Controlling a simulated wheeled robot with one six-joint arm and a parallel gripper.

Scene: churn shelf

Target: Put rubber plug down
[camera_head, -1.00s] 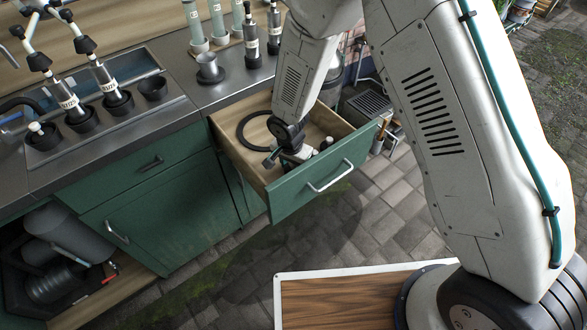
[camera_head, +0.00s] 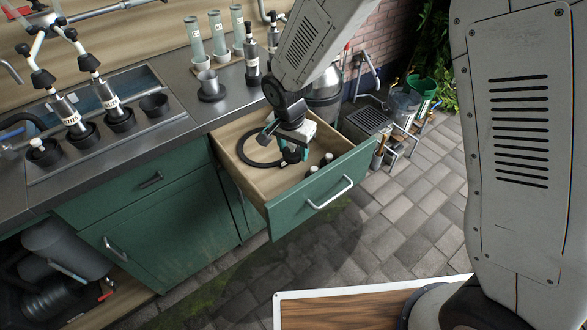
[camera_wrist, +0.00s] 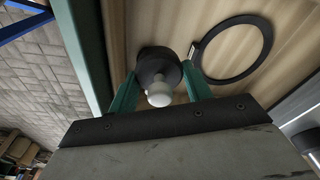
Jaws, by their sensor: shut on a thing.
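My gripper (camera_head: 292,152) reaches down into the open green-fronted drawer (camera_head: 318,195). In the wrist view my gripper (camera_wrist: 160,92) has its two green fingers on either side of the rubber plug (camera_wrist: 153,62), a black round body with a white knob. It is shut on the plug. The pale wooden drawer floor (camera_wrist: 190,22) lies behind the plug; I cannot tell whether the plug touches it. In the head view my gripper and wrist hide the plug.
A black ring (camera_wrist: 232,50) lies on the drawer floor beside the plug; it also shows in the head view (camera_head: 262,162). The drawer front (camera_wrist: 82,40) passes close by the gripper.

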